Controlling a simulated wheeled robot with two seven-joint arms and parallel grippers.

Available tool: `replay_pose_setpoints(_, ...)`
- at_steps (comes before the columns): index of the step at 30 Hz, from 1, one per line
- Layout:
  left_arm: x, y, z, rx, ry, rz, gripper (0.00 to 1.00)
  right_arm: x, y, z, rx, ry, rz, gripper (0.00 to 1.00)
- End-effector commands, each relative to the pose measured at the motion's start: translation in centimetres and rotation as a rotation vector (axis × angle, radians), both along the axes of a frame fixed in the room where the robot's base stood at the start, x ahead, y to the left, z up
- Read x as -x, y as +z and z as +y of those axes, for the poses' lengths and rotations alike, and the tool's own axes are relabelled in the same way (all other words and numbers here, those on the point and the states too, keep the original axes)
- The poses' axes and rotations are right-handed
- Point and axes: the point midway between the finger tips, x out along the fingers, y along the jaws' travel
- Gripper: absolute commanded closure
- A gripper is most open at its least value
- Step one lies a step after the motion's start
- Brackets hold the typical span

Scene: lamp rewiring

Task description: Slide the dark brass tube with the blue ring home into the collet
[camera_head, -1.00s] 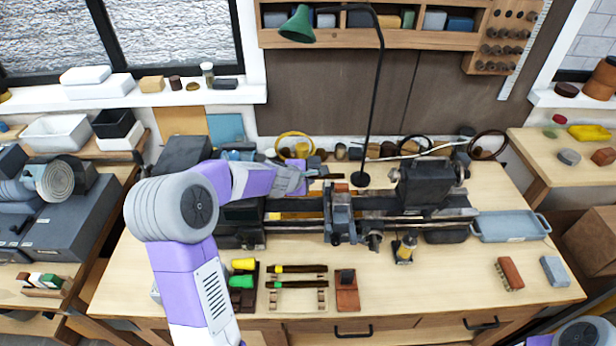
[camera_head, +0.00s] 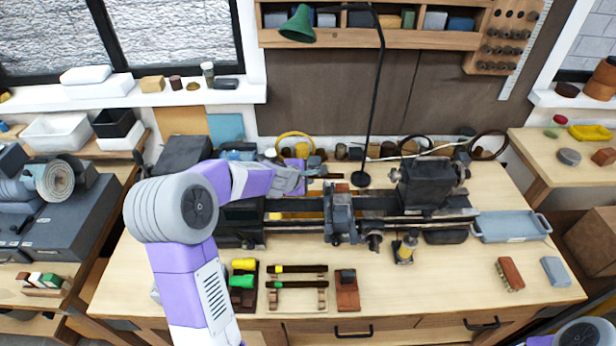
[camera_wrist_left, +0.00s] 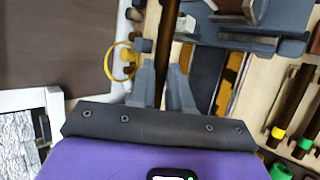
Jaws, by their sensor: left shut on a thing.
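My left gripper (camera_head: 303,180) is shut on a dark brown tube (camera_head: 326,176) behind the lathe bed. The tube sticks out to the right, roughly level. In the left wrist view the tube (camera_wrist_left: 169,25) runs up from between the fingers (camera_wrist_left: 164,88) and out at the top edge. I cannot make out a blue ring on it. I cannot pick out the collet; the lathe (camera_head: 340,215) is partly covered by my left arm. Two other dark tubes, with a yellow ring (camera_head: 279,268) and a green ring (camera_head: 270,284), lie on wooden rests. My right gripper is out of view.
The lamp (camera_head: 298,26) stands behind the lathe, its stem right of the tube. A yellow coil (camera_head: 295,138) and small jars stand at the back. A blue-grey tray (camera_head: 511,227) sits on the right.

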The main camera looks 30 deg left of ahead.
Motion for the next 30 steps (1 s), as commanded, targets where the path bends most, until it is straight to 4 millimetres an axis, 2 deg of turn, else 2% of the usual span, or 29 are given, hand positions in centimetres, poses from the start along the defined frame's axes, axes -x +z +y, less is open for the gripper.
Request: replay_pose_setpoints(30,1.1,0.0,1.8,-0.001,0.002,0.0,1.0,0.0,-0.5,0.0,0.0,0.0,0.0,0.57)
